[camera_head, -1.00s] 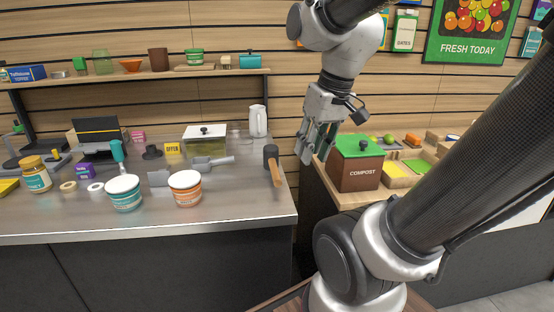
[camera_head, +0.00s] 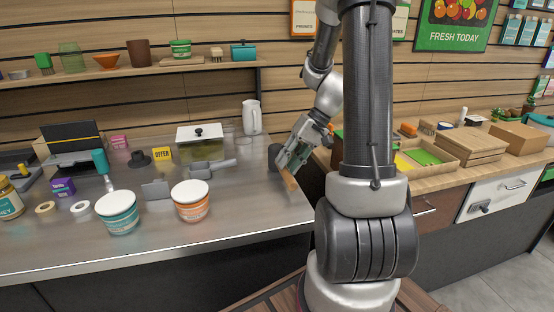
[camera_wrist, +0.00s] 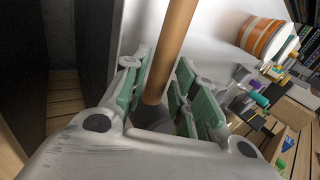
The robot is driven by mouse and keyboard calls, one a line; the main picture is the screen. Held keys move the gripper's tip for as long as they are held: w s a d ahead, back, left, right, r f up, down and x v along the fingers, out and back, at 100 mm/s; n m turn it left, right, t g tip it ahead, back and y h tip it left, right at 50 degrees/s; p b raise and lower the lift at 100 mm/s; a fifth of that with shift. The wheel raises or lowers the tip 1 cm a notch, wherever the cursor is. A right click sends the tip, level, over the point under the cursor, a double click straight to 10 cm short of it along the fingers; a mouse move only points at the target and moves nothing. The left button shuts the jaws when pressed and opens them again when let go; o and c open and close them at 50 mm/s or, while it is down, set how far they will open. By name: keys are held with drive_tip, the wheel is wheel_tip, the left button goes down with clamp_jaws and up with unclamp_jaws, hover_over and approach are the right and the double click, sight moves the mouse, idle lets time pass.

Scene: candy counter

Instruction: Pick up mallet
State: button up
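The mallet lies near the right end of the steel counter, its dark head (camera_head: 274,158) toward the back and its wooden handle (camera_head: 290,182) toward the front. My gripper (camera_head: 285,165) is low over the mallet and hides the part where head and handle meet. In the wrist view the handle (camera_wrist: 171,45) runs between the two green-padded fingers of my gripper (camera_wrist: 162,88). The fingers stand apart with a visible gap on the handle's right side. Whether the left pad touches the handle I cannot tell.
Two tubs, one teal (camera_head: 118,212) and one orange (camera_head: 190,201), stand left of the mallet. A metal scoop (camera_head: 211,166), a lidded glass box (camera_head: 200,142) and a white jug (camera_head: 252,117) are behind. The counter's right edge is close to the handle.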

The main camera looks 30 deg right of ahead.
drive_tip(key=x, duration=0.3)
drive_tip(key=shift+w+a+f, duration=0.15)
drive_tip(key=shift+w+f, duration=0.05)
drive_tip(key=shift+w, duration=0.05)
drive_tip(key=shift+c, duration=0.4)
clamp_jaws()
drive_tip(key=shift+r, duration=0.1)
